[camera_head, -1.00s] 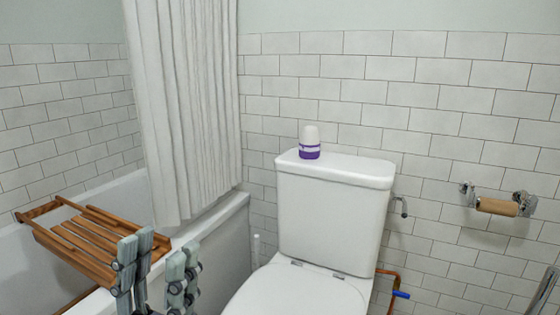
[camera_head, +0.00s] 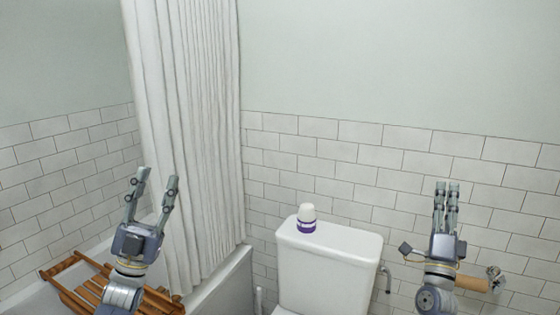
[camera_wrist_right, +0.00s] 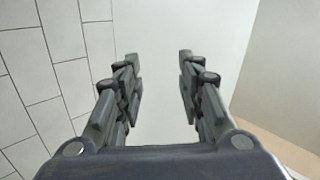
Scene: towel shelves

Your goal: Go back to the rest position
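My left gripper (camera_head: 157,178) points upward at the left of the head view, in front of the bath and curtain. Its fingers are spread in a V with nothing between them. My right gripper (camera_head: 446,187) points upward at the right of the head view, in front of the tiled wall. In the right wrist view its fingers (camera_wrist_right: 158,58) stand apart with an empty gap. In the head view the right fingers look close together, seen from the side.
A wooden bath rack (camera_head: 68,266) lies across the bath, partly behind my left arm. A shower curtain (camera_head: 190,130) hangs there. A white and purple container (camera_head: 306,219) stands on the toilet cistern (camera_head: 335,240). A toilet roll holder (camera_head: 494,280) is partly behind my right arm.

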